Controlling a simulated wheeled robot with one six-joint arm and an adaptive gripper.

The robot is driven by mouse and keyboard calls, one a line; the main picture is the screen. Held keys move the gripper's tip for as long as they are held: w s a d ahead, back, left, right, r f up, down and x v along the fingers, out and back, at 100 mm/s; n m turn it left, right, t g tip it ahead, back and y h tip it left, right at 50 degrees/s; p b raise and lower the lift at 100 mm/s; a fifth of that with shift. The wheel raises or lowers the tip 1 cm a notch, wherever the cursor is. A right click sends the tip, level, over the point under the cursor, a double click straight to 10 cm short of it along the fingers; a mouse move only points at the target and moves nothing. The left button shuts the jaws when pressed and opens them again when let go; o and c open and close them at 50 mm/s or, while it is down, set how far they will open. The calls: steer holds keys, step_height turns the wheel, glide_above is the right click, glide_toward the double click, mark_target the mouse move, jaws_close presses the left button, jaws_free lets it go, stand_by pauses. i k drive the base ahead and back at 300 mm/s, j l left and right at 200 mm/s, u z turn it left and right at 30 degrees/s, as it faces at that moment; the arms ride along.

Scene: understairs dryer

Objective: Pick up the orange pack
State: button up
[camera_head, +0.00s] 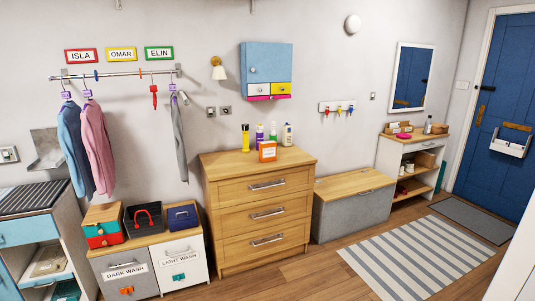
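The orange pack (268,151) is a small box with a pale label on its front. It stands upright on the top of the wooden chest of drawers (262,218), near the middle. Several bottles stand close behind and beside it: a yellow bottle (245,138) to its left, a purple-and-green bottle (260,134) and another coloured bottle behind it, and a white bottle (287,135) to its right. My gripper is not in view.
A blue wall cabinet (266,66) hangs above the chest. A grey bench (352,211) stands to its right, and hampers (125,275) with boxes on top stand to its left. Floor shows in front of the chest, with a striped rug (415,256) at right.

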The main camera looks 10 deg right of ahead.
mark_target(268, 149)
steer(key=i+l+u, duration=0.2)
steer(key=i+l, duration=0.5)
